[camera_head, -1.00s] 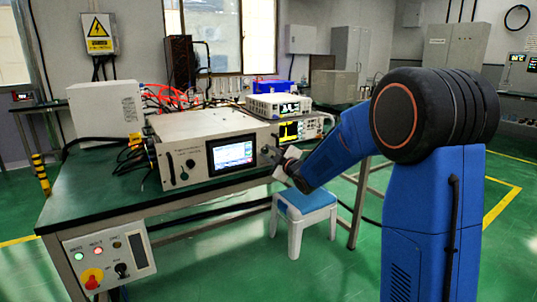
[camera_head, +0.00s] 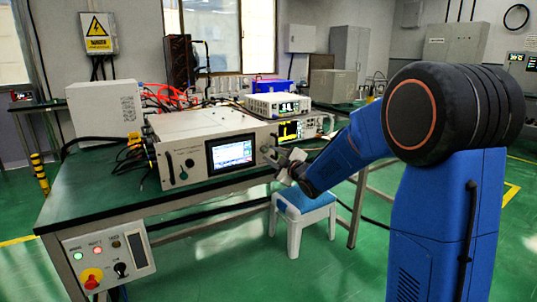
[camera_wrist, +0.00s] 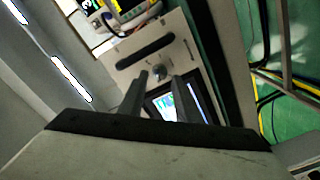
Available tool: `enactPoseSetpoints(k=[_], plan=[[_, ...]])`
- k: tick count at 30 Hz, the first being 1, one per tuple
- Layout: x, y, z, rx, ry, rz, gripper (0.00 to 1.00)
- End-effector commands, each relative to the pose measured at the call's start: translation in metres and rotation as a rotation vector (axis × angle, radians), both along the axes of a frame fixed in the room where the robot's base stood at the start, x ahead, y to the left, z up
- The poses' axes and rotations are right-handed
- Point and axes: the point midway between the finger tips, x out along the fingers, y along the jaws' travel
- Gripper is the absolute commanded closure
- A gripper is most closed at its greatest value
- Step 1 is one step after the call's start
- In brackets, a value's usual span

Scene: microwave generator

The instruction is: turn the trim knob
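The generator (camera_head: 200,130) is a grey box with a lit screen (camera_head: 232,154) on its front panel. A small round silvery knob (camera_wrist: 158,73), which may be the trim knob, sits between the screen and a dark handle slot in the wrist view. In the head view a knob (camera_head: 265,149) shows right of the screen, small and partly crowded by my gripper. My gripper (camera_wrist: 160,80) is open, its two dark fingers apart. In the wrist view the knob appears between the fingertips; I cannot tell whether they touch it.
The generator stands on a green-topped bench (camera_head: 85,195). White-cased instruments (camera_head: 277,106) stand behind it to the right. A control box (camera_head: 108,256) with a red button hangs at the bench's front left. A white stool with a blue seat (camera_head: 304,201) stands below my arm.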

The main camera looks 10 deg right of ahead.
Motion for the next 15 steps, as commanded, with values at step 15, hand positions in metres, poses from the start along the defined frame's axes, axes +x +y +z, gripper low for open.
enactPoseSetpoints(k=[15], plan=[[-0.099, -0.033, 0.0, -0.002, -0.001, -0.003, 0.7]])
